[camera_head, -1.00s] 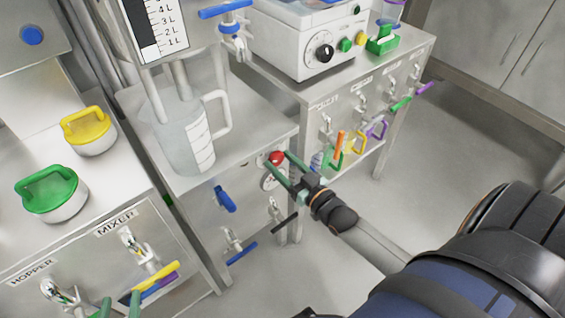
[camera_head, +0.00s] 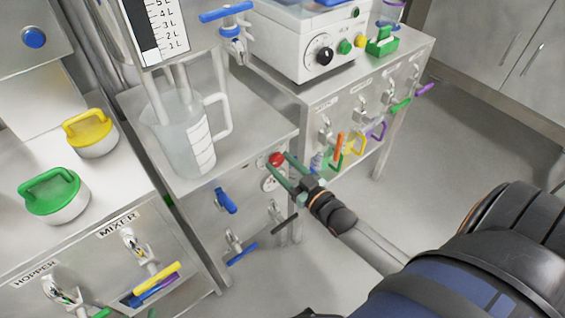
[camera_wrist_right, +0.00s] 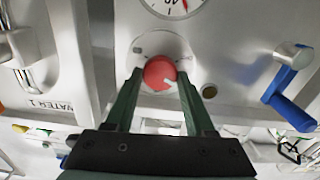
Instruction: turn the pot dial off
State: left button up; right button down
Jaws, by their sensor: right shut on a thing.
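A red round dial (camera_head: 276,159) with a white mark sits on the front panel of the middle steel cabinet, beside a round gauge (camera_head: 269,183). My right gripper (camera_head: 279,172) is shut on this dial. In the right wrist view the dial (camera_wrist_right: 160,73) lies between the two green fingers, its white mark toward the lower right. The gauge (camera_wrist_right: 175,5) shows at the top edge there. My left gripper (camera_head: 128,313) shows only as two green fingertips, apart, at the bottom left edge.
A clear jug (camera_head: 186,140) stands on the cabinet above the panel. A blue-handled valve (camera_head: 225,201) is left of the dial. A white machine with a black knob (camera_head: 324,56) stands on the bench to the right. Grey floor is open in front.

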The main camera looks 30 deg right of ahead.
jog(key=shift+r+n+p, duration=0.15)
jog(key=shift+n+p, duration=0.3)
jog(key=shift+n, duration=0.85)
jog(key=n+p, duration=0.2)
jog(key=n, duration=0.2)
pick_arm(q)
jog(key=shift+s+d+f+g, duration=0.15)
jog(key=shift+s+f+g, duration=0.3)
jog(key=shift+s, duration=0.3)
jog(key=shift+s+d+f+g, duration=0.15)
jog(key=shift+s+f+g, duration=0.2)
jog(key=shift+s+g, duration=0.3)
pick_arm(e)
jog(key=shift+a+f+n, duration=0.1)
jog(key=shift+f+n, duration=0.1)
jog(key=shift+n, duration=1.9)
jog(key=shift+c, duration=1.3)
grip_release()
pick_arm(q)
jog(key=shift+r, duration=0.1)
